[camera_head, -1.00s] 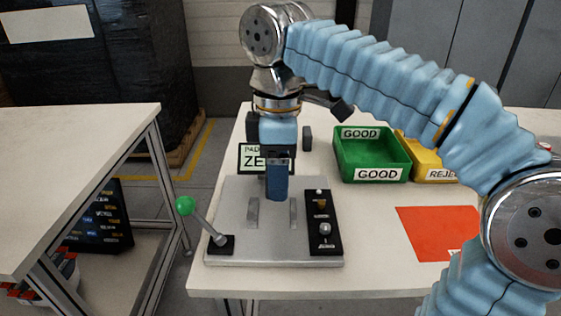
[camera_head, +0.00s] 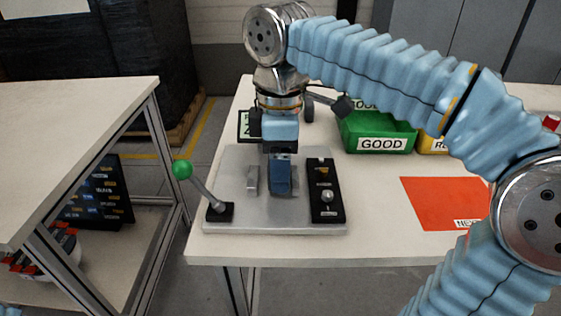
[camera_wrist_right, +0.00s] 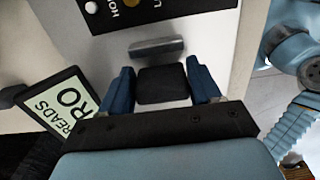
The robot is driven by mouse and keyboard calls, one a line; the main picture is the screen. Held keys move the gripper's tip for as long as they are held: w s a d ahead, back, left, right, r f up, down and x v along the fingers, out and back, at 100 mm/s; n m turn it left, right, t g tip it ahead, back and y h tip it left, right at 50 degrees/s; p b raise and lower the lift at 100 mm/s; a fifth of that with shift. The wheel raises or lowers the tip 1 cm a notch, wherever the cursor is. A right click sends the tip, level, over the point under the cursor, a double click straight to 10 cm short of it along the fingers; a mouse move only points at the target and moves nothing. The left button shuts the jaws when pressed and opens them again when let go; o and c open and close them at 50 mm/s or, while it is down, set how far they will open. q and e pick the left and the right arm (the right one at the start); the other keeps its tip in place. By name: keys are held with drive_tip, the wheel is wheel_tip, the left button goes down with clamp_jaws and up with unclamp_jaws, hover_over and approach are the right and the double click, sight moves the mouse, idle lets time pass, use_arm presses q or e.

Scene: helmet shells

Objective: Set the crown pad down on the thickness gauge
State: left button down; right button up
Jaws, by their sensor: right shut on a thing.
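The thickness gauge (camera_head: 232,218) is a grey metal plate with a green-knobbed lever (camera_head: 182,169) at left, a black control panel (camera_head: 325,190) at right and small metal blocks on top. My right gripper (camera_head: 281,186) points down over the middle of the gauge. In the right wrist view the crown pad (camera_wrist_right: 162,84), dark and padlike, sits between its two blue fingers, with a metal block (camera_wrist_right: 156,48) just beyond. The gripper is shut on the pad. In the head view the fingers hide the pad; I cannot tell whether it touches the plate. My left gripper is not in view.
A green GOOD bin (camera_head: 377,138) and a yellow bin (camera_head: 432,145) stand behind at right, partly behind my right arm. A red sheet (camera_head: 442,203) lies right of the gauge. The readout sign (camera_wrist_right: 58,104) stands behind the gauge. Another table (camera_head: 75,120) is at left.

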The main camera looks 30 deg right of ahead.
drive_tip(key=shift+f+b, duration=0.35)
drive_tip(key=shift+f, duration=0.15)
drive_tip(key=o, duration=1.1)
wheel_tip(320, 180, up, 12)
drive_tip(key=p, duration=0.3)
drive_tip(key=shift+s, duration=0.1)
